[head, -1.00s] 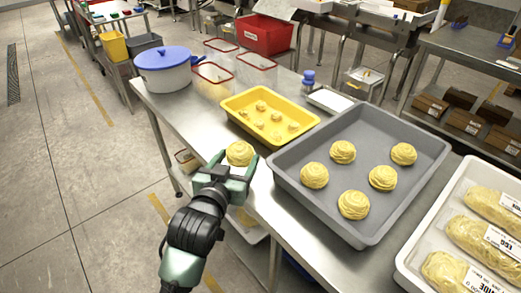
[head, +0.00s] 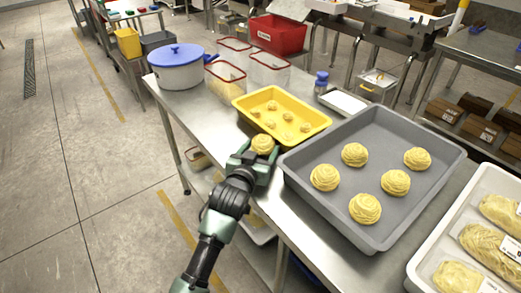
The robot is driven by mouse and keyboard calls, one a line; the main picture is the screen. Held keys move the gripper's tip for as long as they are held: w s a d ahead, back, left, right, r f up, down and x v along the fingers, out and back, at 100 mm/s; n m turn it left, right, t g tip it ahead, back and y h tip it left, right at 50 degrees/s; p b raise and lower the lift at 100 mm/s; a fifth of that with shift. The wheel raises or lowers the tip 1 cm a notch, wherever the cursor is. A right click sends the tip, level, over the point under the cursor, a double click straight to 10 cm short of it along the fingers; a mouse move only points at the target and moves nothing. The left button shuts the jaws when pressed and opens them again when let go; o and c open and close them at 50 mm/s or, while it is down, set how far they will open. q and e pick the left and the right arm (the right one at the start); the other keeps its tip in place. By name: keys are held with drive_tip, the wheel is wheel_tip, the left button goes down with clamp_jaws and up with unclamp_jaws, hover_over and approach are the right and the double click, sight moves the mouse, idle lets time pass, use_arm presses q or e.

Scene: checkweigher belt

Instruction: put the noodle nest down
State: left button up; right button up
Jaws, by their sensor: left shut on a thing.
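My left gripper (head: 257,160) is shut on a noodle nest (head: 262,144), a pale yellow coil. It holds the nest by the front edge of the steel table, just in front of the yellow tray (head: 241,109) and left of the grey tray. Whether the nest touches anything below is hidden by the gripper. The yellow tray holds several small nests. The grey tray (head: 372,126) holds several large nests, such as one at its left (head: 324,177). My right gripper is not in view.
A white tray (head: 423,262) with packed noodles stands at the right. A white pot with a blue lid (head: 176,67), clear red-rimmed containers (head: 270,69) and a small white tray (head: 343,103) stand farther back. Bare steel tabletop (head: 205,115) shows left of the yellow tray.

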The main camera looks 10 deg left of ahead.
use_arm(q)
drive_tip(key=o, duration=1.3)
drive_tip(key=shift+f, duration=0.15)
